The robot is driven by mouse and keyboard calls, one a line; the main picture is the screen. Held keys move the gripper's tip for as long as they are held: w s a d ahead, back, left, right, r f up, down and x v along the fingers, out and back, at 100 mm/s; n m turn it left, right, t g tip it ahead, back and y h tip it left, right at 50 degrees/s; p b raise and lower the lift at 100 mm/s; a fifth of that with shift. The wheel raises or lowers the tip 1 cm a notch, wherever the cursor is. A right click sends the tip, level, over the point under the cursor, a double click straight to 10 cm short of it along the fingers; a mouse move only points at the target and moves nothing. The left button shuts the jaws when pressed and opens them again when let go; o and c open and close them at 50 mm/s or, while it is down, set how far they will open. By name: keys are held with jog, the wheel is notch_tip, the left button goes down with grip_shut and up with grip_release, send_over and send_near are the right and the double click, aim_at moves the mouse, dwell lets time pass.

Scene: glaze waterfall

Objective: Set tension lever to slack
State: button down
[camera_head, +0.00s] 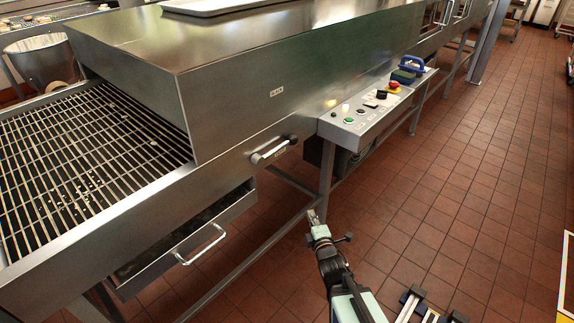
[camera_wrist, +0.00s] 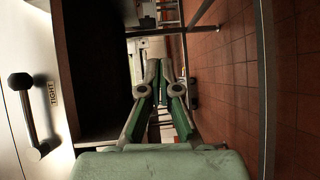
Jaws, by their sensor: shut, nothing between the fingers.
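The tension lever (camera_head: 272,150) is a pale bar with dark ends on the steel machine's side, left of the control panel. It lies nearly along the machine's length. In the wrist view the lever (camera_wrist: 29,115) is at the left edge, beside a label (camera_wrist: 52,93) reading TIGHT. Another small label (camera_head: 277,92) sits higher on the machine side and seems to read SLACK. My gripper (camera_head: 312,214) is shut and empty, below and to the right of the lever, apart from it. Its fingers (camera_wrist: 159,72) meet in the wrist view, pointing away from the lever.
The control panel (camera_head: 362,113) with buttons juts out right of the lever. A drawer (camera_head: 190,240) with a bar handle (camera_head: 200,245) stands open at the lower left. Frame legs and a crossbar (camera_head: 235,280) run below the machine. The tiled floor (camera_head: 480,150) is mostly clear to the right.

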aim_at(275, 149)
jog(key=s+a+r+n+t+y, duration=0.2)
jog(key=r+n+y, duration=0.1)
jog(key=r+n, duration=0.3)
jog(key=s+a+r+n+t+y, duration=0.2)
jog(key=r+n+t+y, duration=0.1)
jog(key=r+n, duration=0.3)
jog(key=shift+s+r+n+y, duration=0.2)
jog(key=shift+r+n+y, duration=0.1)
jog(key=shift+r, duration=0.45)
jog(key=shift+w, duration=0.1)
jog(key=shift+d+r+b+x, duration=0.35)
jog(key=shift+b+x, duration=1.25)
jog(key=shift+x, duration=0.5)
jog(key=shift+d+r+b+x, duration=0.35)
jog(key=shift+b+x, duration=1.25)
jog(key=shift+x, duration=0.5)
jog(key=shift+d+r+b+x, duration=0.25)
jog(key=shift+d+b+x, duration=0.1)
jog(key=shift+b+x, duration=1.5)
jog(key=shift+w+a+r, duration=0.15)
jog(key=shift+a+r, duration=0.1)
